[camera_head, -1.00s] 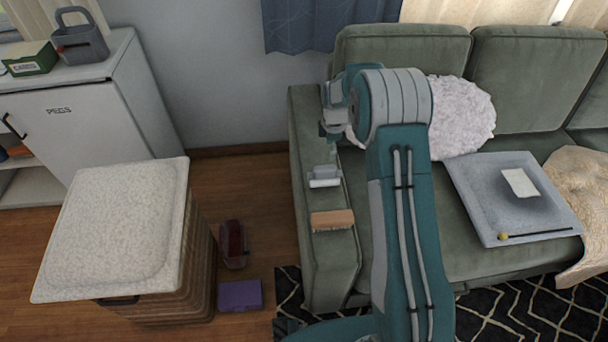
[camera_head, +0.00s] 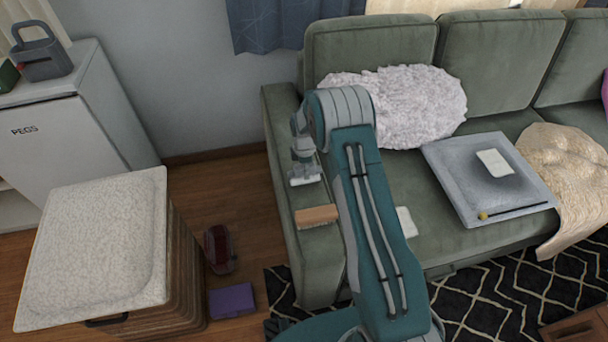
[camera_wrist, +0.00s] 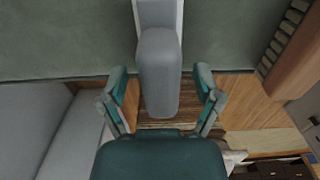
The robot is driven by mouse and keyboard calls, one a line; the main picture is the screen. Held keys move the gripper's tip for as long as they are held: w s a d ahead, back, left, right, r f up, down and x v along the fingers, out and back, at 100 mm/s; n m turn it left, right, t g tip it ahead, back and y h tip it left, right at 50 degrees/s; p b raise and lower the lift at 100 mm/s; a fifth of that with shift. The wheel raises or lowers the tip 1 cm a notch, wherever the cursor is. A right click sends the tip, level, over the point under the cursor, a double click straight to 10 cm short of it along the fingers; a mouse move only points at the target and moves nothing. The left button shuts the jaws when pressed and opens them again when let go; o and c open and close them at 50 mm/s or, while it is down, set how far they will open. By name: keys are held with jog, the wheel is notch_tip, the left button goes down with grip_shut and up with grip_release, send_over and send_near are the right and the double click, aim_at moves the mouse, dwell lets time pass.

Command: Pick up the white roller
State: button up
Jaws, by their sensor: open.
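The white roller (camera_head: 304,181) lies on the green sofa's left armrest. In the head view its white end shows just below my gripper (camera_head: 303,158), which covers most of the rest. In the wrist view its grey handle (camera_wrist: 159,75) points toward me, with part of the white roller section (camera_wrist: 158,12) at the top edge. My gripper (camera_wrist: 161,85) is open, with one finger on each side of the handle and a visible gap on both sides. Whether the fingers are level with the handle in depth is hard to tell.
A wooden brush (camera_head: 316,216) lies on the armrest near the roller and shows at the right in the wrist view (camera_wrist: 300,62). A fluffy white cushion (camera_head: 405,108) and a grey tray (camera_head: 470,190) are on the seat. A lidded hamper (camera_head: 95,245) stands left, across a floor gap.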

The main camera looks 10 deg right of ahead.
jog(key=shift+f, duration=0.5)
grip_shut()
jog(key=shift+r, duration=0.55)
notch_tip(320, 180, up, 2)
jog(key=shift+d+r, duration=0.1)
jog(key=shift+r, duration=0.1)
jog(key=s+d+r, duration=0.8)
jog(key=s+r, duration=0.1)
jog(key=s, duration=0.2)
jog(key=shift+s+r, duration=0.2)
jog(key=shift+r, duration=0.1)
